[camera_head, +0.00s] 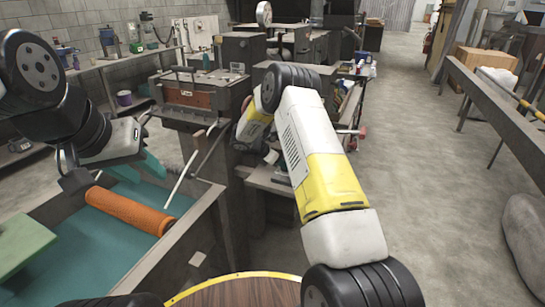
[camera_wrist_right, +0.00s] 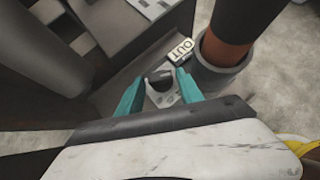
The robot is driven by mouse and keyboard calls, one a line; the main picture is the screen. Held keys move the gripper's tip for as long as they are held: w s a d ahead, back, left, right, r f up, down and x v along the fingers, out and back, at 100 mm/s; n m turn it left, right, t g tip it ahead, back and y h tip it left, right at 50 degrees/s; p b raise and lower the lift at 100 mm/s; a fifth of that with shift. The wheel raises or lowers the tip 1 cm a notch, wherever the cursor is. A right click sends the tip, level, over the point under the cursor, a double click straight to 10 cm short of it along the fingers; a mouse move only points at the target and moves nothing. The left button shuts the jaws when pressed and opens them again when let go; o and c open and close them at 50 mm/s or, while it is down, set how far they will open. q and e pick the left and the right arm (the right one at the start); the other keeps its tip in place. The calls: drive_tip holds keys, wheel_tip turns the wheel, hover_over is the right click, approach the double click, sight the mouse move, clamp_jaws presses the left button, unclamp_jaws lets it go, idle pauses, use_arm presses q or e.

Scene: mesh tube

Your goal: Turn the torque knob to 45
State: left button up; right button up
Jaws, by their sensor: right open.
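The torque knob (camera_wrist_right: 158,82) is a small dark knob on a light grey dial plate in the right wrist view. My right gripper (camera_wrist_right: 159,91) is open, with one teal finger on each side of the knob. I cannot tell if the fingers touch it. In the head view my right arm hides the knob, and the dial's marks are too small to read. My left gripper (camera_head: 138,168) has teal fingers and hangs over the teal-lined trough near an orange mesh tube (camera_head: 130,210). Its finger gap is unclear.
A label reading OUT (camera_wrist_right: 180,51) stands just behind the dial. Right of it is a dark pipe (camera_wrist_right: 222,78) with an orange-red part inside. The trough's metal wall (camera_head: 185,245) runs along the left. Open concrete floor (camera_head: 420,170) lies to the right.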

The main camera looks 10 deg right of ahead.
clamp_jaws()
drive_tip(key=shift+w+m+g+h, duration=0.15)
drive_tip(key=shift+m+g+h, duration=0.15)
drive_tip(key=shift+m+g, duration=0.4)
unclamp_jaws()
